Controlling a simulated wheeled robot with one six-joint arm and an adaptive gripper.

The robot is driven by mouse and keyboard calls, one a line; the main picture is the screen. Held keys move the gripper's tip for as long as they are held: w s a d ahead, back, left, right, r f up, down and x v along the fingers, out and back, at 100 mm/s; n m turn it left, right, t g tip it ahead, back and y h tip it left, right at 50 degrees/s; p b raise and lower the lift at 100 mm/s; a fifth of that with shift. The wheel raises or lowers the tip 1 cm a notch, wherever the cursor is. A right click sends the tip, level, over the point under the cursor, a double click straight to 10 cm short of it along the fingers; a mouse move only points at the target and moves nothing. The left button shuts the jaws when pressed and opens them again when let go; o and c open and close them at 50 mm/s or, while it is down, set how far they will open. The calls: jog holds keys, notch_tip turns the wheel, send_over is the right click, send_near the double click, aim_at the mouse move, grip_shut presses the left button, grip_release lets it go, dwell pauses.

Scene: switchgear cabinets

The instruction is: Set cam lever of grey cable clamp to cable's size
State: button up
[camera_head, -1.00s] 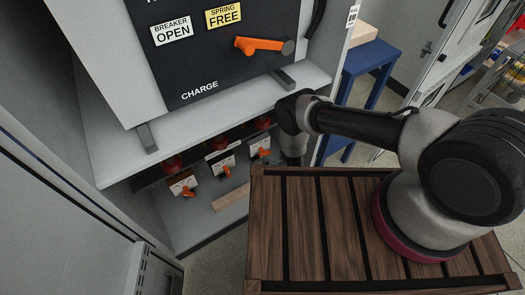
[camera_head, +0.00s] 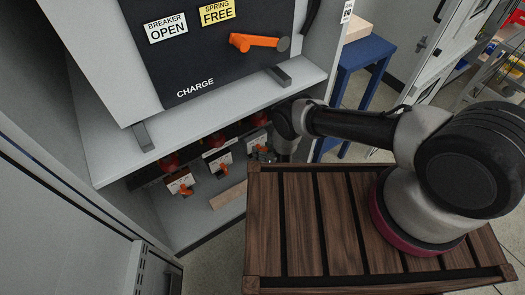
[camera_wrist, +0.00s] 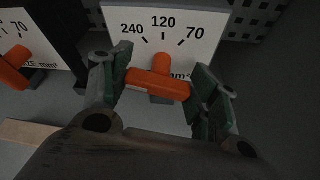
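In the wrist view an orange cam lever (camera_wrist: 158,85) sits in front of a white scale plate (camera_wrist: 200,32) marked 240, 120 and 70. Its round hub is just below the 120 mark and its crossbar lies nearly level. My gripper (camera_wrist: 158,88) has one green-padded finger at each end of the crossbar, and both pads appear to touch it. In the head view this is the rightmost lever (camera_head: 262,149), partly hidden by my gripper. The middle lever (camera_head: 223,170) and left lever (camera_head: 186,190) stand clear. I cannot tell the clamps' colours or cable sizes.
The clamps stand in a low bay under a cabinet shelf (camera_head: 110,160). A wooden strip (camera_head: 228,196) lies on the bay floor in front. Above is a black breaker panel (camera_head: 200,60) with an orange handle (camera_head: 255,42). A blue table (camera_head: 365,52) stands at the right.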

jog(key=shift+m+y, duration=0.3)
jog(key=shift+m, duration=0.2)
jog(key=o, duration=1)
jog(key=shift+d, duration=0.1)
jog(key=v, duration=1.2)
jog(key=shift+w+r, duration=0.1)
jog(key=shift+r, duration=0.05)
